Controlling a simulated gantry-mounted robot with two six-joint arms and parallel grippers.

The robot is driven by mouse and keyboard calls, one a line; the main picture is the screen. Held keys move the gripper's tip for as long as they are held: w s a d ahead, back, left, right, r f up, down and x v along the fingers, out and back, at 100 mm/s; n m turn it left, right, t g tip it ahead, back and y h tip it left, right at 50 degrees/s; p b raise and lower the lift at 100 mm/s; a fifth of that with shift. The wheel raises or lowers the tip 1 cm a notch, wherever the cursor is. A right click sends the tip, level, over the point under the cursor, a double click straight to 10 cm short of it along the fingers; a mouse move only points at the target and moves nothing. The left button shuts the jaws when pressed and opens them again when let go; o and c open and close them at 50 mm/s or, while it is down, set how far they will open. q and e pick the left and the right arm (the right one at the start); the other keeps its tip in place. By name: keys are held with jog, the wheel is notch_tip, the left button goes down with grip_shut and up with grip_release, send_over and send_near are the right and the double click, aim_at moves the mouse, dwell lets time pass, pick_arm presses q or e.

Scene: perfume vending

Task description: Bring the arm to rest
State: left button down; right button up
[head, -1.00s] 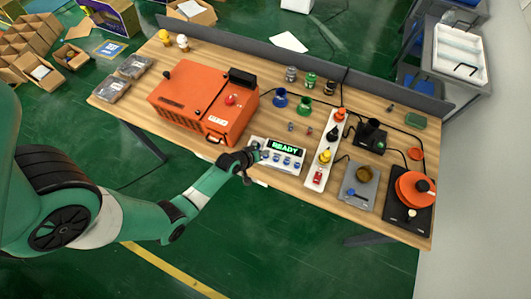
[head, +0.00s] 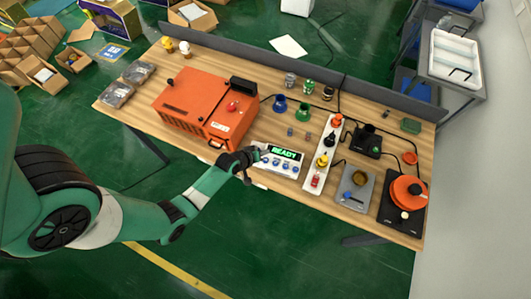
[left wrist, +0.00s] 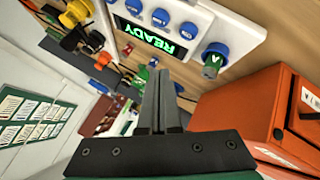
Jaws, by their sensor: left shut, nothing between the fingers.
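My left gripper (head: 250,154) is at the front edge of the table, by the left end of a white control panel (head: 279,160). In the left wrist view its two fingers (left wrist: 161,100) lie together, shut, with nothing between them. The panel has a row of blue buttons and a green-lit display (head: 283,152) that reads READY; the display also shows in the left wrist view (left wrist: 147,34). The fingers point past the panel; whether they touch it I cannot tell. My right gripper is not in view.
An orange machine (head: 205,108) stands left of the panel. A white strip (head: 322,153) with coloured bottles, a grey scale (head: 355,187) and an orange disc device (head: 405,195) stand to its right. Blue and green funnels (head: 280,103) are behind. The floor in front is clear.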

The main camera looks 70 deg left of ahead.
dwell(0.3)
